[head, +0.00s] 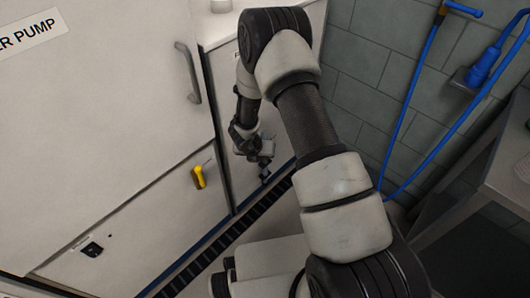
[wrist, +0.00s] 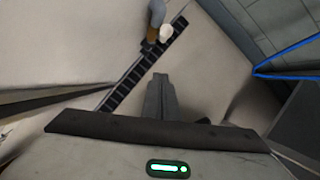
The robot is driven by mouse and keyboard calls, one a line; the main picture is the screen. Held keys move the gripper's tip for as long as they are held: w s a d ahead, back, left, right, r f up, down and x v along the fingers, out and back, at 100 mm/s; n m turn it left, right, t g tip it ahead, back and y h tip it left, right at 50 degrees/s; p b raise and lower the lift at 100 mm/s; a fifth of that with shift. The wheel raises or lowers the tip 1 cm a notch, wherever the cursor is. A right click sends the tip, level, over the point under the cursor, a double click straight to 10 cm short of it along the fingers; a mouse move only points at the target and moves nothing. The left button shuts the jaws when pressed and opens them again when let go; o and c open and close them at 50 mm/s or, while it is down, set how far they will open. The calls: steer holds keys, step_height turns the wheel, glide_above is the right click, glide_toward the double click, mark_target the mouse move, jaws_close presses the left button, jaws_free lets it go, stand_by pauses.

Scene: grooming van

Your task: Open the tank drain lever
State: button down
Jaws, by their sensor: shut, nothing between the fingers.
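A yellow lever-like handle (head: 199,177) sits on the lower white panel in the head view, hanging nearly upright with a slight tilt. No label on it can be read, so I cannot confirm that it is the tank drain lever. My gripper (head: 265,171) is to the right of the yellow handle, apart from it, low in front of the neighbouring white cabinet. In the wrist view my gripper (wrist: 160,78) has its two fingers together, with nothing between them. The yellow handle cannot be made out in the wrist view.
A dark slotted floor drain (head: 226,240) runs along the cabinet base. A grey door handle (head: 188,72) and a small black latch (head: 92,249) are on the white panels. Blue hoses (head: 408,100) hang on the tiled wall; a grey table (head: 505,170) stands at right.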

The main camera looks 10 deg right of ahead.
steer(key=w+d+f+b, duration=0.1)
steer(key=w+d+f, duration=0.2)
steer(key=w+f, duration=0.3)
steer(key=shift+w, duration=0.15)
steer(key=shift+d, duration=0.1)
steer(key=shift+w+d+r, duration=0.35)
steer(key=shift+w+d, duration=0.2)
steer(key=shift+w, duration=0.15)
steer(key=shift+a+f, duration=0.1)
